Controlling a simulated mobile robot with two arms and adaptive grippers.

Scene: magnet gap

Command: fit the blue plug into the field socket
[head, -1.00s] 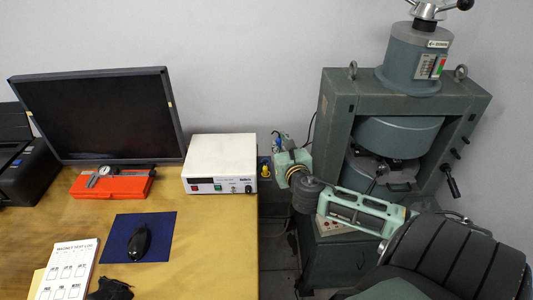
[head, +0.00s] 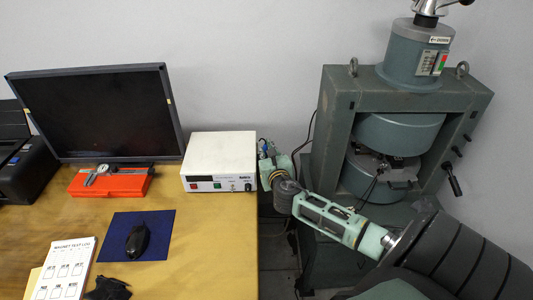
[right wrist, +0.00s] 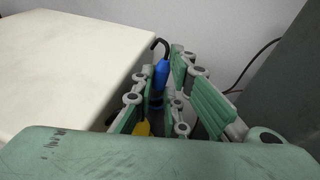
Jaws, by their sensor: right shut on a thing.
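The blue plug (right wrist: 161,75), with a dark bent lead at its top, is between the fingers of my right gripper (right wrist: 170,92) in the right wrist view. My right gripper is shut on it. In the head view my right gripper (head: 265,150) is beside the right side of the white power supply box (head: 219,152); the plug is too small there to make out well. A yellow piece (right wrist: 142,128) shows low by the left finger. I cannot pick out the field socket for certain. My left gripper is not recognisable in view.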

